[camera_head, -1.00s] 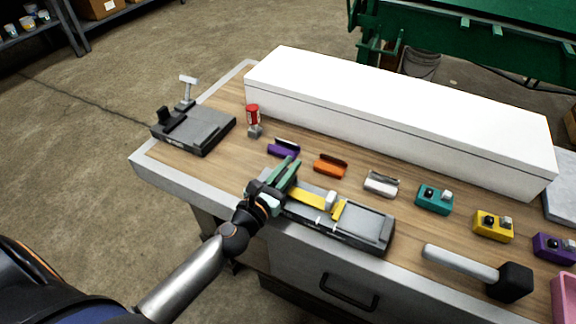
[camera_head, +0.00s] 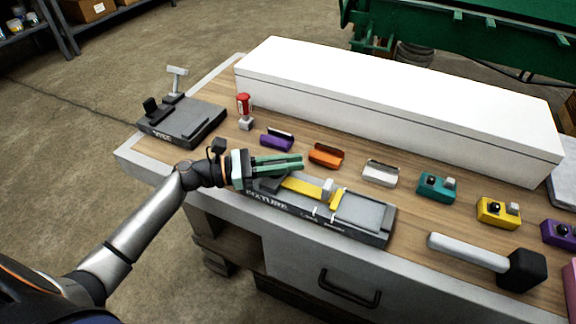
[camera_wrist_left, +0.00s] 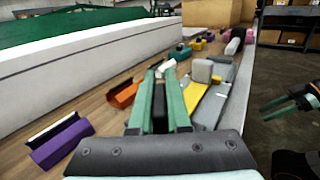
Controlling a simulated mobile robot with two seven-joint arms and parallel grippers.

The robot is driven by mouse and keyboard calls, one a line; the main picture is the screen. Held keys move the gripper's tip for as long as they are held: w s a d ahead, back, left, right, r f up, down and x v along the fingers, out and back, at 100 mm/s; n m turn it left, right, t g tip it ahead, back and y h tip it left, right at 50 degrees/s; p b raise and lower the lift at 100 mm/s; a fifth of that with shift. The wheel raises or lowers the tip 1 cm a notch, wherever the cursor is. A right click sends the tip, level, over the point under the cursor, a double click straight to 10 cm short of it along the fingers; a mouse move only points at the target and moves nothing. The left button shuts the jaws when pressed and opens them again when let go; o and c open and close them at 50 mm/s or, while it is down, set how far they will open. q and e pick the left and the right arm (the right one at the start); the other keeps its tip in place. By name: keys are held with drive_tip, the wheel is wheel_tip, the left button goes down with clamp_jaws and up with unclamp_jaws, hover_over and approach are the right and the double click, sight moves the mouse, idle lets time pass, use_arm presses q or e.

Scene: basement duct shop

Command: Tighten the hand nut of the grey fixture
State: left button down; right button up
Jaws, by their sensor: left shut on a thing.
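The grey fixture (camera_head: 365,215) lies along the bench's front edge, with a yellow bar (camera_head: 303,187) and a pale block (camera_head: 327,189) on it. My left gripper (camera_head: 301,161) is above the fixture's left end, fingers pointing right. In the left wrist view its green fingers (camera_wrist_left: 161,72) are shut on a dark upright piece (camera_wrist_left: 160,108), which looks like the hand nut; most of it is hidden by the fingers. The yellow bar (camera_wrist_left: 195,95) shows just right of them. My right gripper (camera_wrist_left: 282,106) shows at the right of that view, off the bench, fingers apart and empty.
A dark grey device (camera_head: 185,122) and a red-topped post (camera_head: 244,108) stand to the left. Purple (camera_head: 276,141), orange (camera_head: 326,156) and white (camera_head: 380,174) channel pieces lie behind the fixture, before a long white box (camera_head: 400,108). A mallet (camera_head: 520,270) lies right.

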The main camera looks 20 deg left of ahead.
use_arm(q)
drive_tip(key=m+g+h, duration=0.1)
drive_tip(key=g, duration=0.1)
drive_tip(key=m+g+h+b, duration=0.1)
drive_tip(key=m+g, duration=0.1)
drive_tip(key=shift+s+d+b, duration=0.1)
drive_tip(key=shift+s+b, duration=0.1)
drive_tip(key=shift+b, duration=0.1)
drive_tip(key=m+g, duration=0.1)
drive_tip(key=g, duration=0.1)
drive_tip(key=s+m+g+h+b, duration=0.1)
drive_tip(key=m+g, duration=0.1)
drive_tip(key=g, duration=0.1)
drive_tip(key=shift+d+b, duration=0.15)
drive_tip(key=shift+b, duration=0.15)
drive_tip(key=shift+s+m+g, duration=0.15)
drive_tip(key=shift+m+g, duration=0.45)
drive_tip(key=shift+g, duration=0.3)
use_arm(e)
drive_tip(key=shift+w+a+f+y, duration=0.2)
drive_tip(key=shift+w+a+f, duration=0.15)
drive_tip(key=shift+w+a, duration=0.25)
drive_tip(key=shift+w+a+f+y, duration=0.25)
drive_tip(key=shift+w+a, duration=0.2)
drive_tip(key=shift+a, duration=0.25)
drive_tip(key=shift+f, duration=0.1)
